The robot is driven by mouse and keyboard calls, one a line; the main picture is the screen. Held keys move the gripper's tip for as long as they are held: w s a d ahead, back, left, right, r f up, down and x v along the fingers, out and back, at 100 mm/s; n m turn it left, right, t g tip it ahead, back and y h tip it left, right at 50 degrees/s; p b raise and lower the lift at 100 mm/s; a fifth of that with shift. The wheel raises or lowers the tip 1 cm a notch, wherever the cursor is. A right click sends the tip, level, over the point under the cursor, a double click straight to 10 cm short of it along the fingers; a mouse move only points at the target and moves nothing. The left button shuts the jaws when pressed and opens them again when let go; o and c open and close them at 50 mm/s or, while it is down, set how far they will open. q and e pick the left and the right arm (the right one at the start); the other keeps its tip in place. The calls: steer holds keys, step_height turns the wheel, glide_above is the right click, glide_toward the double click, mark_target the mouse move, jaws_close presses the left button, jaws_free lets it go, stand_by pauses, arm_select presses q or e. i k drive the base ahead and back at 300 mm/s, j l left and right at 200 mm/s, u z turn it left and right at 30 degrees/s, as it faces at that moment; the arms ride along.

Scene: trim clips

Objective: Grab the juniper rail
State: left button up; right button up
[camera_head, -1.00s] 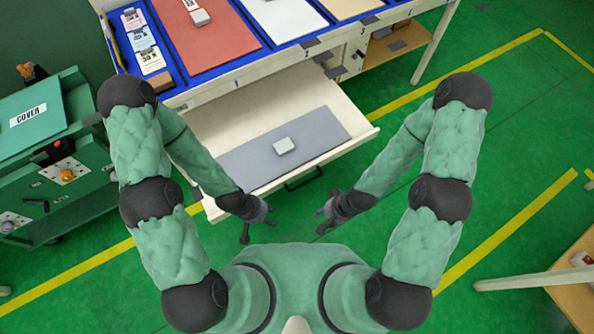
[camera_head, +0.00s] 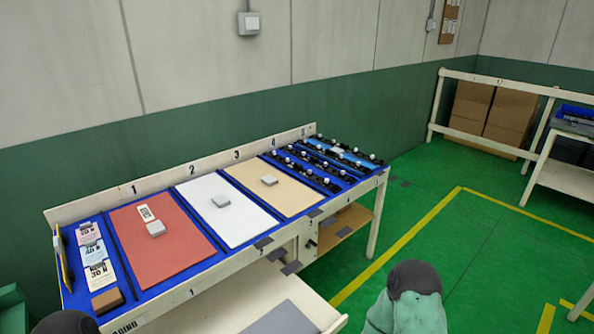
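Several dark rails (camera_head: 301,169) with white knobs lie side by side on the blue right end of the workbench (camera_head: 200,291). Another such rail (camera_head: 345,147) lies closer to the back corner, with light blue beside it. The rails are too small for me to read any label, so I cannot tell which is the juniper one. Neither of my grippers is in the head view. Only a green and dark part of my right arm shows at the bottom edge, and a dark part of my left arm at the bottom left.
Red (camera_head: 165,250), white (camera_head: 228,226) and tan (camera_head: 273,184) panels with small grey blocks lie left of the rails. A drawer (camera_head: 236,300) stands open at the front. Labelled cards (camera_head: 95,253) lie at the left end.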

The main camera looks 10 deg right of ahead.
mark_target(296, 168)
steer(key=u, duration=0.45)
steer(key=l+u, duration=0.25)
steer(key=u, duration=0.2)
steer(key=l+u, duration=0.25)
steer(key=u, duration=0.25)
steer(key=l+u, duration=0.3)
steer(key=u, duration=0.15)
steer(key=l+u, duration=0.2)
steer(key=u, duration=0.3)
steer(key=k+l+u, duration=0.15)
steer(key=l+u, duration=0.15)
steer(key=u, duration=0.15)
steer(key=k+l+u, duration=0.2)
steer(key=u, duration=0.25)
steer(key=k+l+u, duration=0.25)
steer(key=u, duration=0.2)
steer(key=k+l+u, duration=0.1)
steer(key=k+u, duration=0.2)
steer(key=u, duration=0.15)
steer(key=k+l, duration=0.2)
steer(key=k, duration=0.3)
steer(key=k+l, duration=0.15)
steer(key=k, duration=0.35)
steer(key=k+l+z, duration=0.1)
steer(key=k, duration=0.35)
steer(key=l, duration=0.1)
